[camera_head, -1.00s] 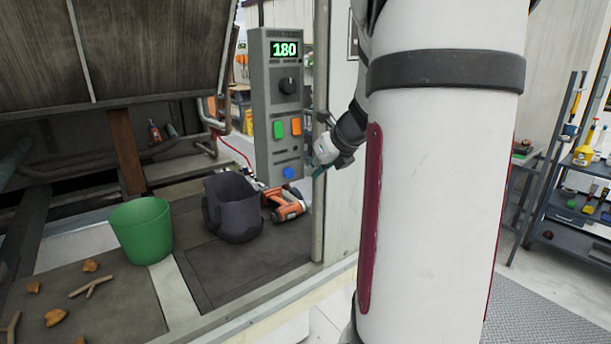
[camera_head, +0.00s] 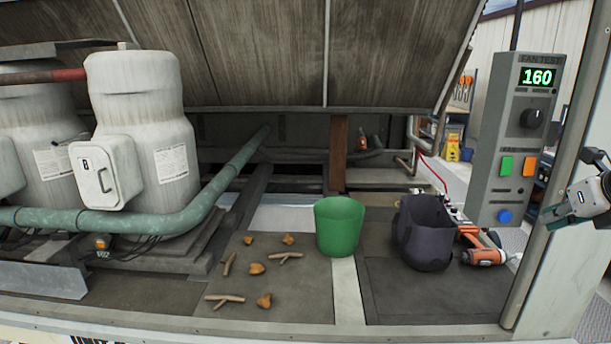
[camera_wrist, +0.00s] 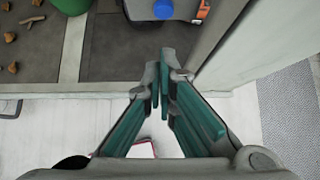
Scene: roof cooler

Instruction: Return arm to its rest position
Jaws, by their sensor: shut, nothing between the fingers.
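My gripper (camera_head: 560,212) shows at the right edge of the head view, beside the upright post of the cooler. In the wrist view my gripper (camera_wrist: 163,85) has its teal-padded fingers together and empty, above the white floor just outside the cooler's front edge. No object touches the fingers. Most of my arm lies outside the head view.
The grey fan test panel (camera_head: 510,120) reads 160, with green, orange and blue buttons. On the cooler deck are a green bucket (camera_head: 340,228), a dark bag (camera_head: 424,235), an orange drill (camera_head: 484,255) and scattered leaves and twigs (camera_head: 257,268). A post (camera_head: 560,180) stands by my gripper.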

